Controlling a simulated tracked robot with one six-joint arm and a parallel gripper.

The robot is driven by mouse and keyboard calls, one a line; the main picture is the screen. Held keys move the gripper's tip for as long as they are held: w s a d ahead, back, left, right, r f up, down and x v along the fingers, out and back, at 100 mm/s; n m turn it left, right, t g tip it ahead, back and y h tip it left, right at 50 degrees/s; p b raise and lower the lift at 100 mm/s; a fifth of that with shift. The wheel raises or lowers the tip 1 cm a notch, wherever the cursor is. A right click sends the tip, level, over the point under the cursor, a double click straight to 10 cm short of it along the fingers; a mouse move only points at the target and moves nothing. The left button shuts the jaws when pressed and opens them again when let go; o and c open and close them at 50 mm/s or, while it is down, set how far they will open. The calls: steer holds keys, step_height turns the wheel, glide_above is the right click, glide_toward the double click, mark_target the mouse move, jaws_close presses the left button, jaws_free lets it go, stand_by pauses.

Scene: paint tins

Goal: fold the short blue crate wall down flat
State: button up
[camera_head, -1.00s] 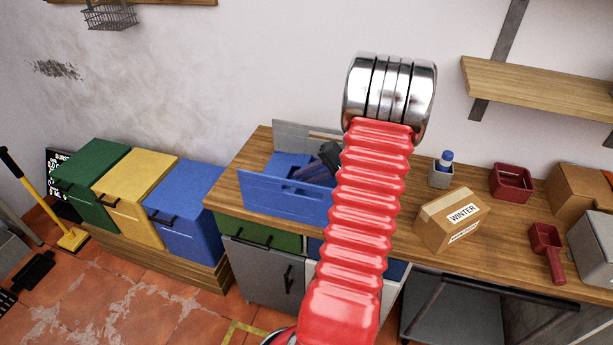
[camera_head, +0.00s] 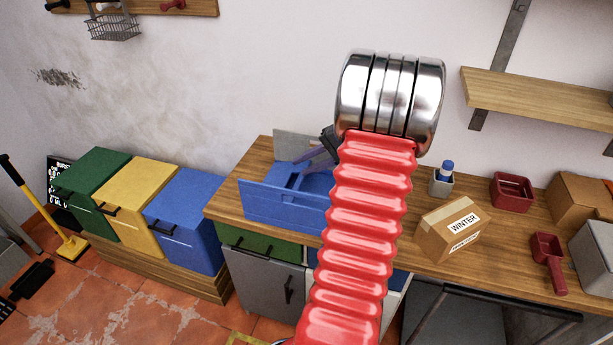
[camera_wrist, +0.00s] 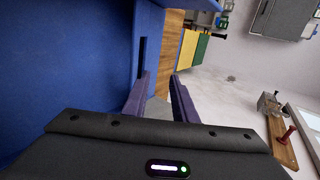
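The blue crate (camera_head: 270,204) stands on the wooden workbench, its long front wall upright. My arm hides the crate's right end. The wrist view shows a large blue crate surface (camera_wrist: 70,50) and a panel edge with a dark slot (camera_wrist: 142,58); I cannot tell how far the short wall is tilted. My gripper (camera_wrist: 160,90) has two purple fingers, spread apart with a gap between them. It is low over the crate, close to the blue panel's edge; contact is unclear. In the head view, its fingers (camera_head: 310,160) show inside the crate's outline.
A grey panel (camera_head: 292,143) stands behind the crate. To the right are a cardboard box marked WINTER (camera_head: 448,228), a grey cup with a bottle (camera_head: 441,182) and a red bin (camera_head: 511,192). Green, yellow and blue bins (camera_head: 185,215) stand left of the bench.

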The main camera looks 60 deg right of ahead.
steer(key=shift+r, duration=0.75)
steer(key=shift+c, duration=0.4)
steer(key=shift+a, duration=0.1)
steer(key=shift+c, duration=0.6)
steer(key=shift+w+a+r+n, duration=0.1)
steer(key=shift+w+a+n, duration=0.2)
steer(key=shift+n, duration=0.1)
steer(key=shift+c, duration=0.8)
steer(key=w+a+r+n+g, duration=0.1)
steer(key=a+n, duration=0.1)
steer(key=n, duration=0.1)
steer(key=w+a+r+n+g, duration=0.1)
steer(key=w+a+n+g, duration=0.1)
steer(key=a+n, duration=0.1)
steer(key=w+a+n+g, duration=0.2)
steer(key=a+n, duration=0.1)
steer(key=n, duration=0.2)
steer(key=shift+r+y, duration=0.4)
jaws_close()
steer(key=w+a+r+n+g+h, duration=0.2)
steer(key=w+a+r+n+g, duration=0.1)
steer(key=n, duration=0.7)
step_height(320, 180, up, 2)
steer(key=shift+a+r+h, duration=0.1)
steer(key=shift+a+h, duration=0.3)
steer(key=shift+a, duration=0.25)
steer(key=shift+d, duration=0.1)
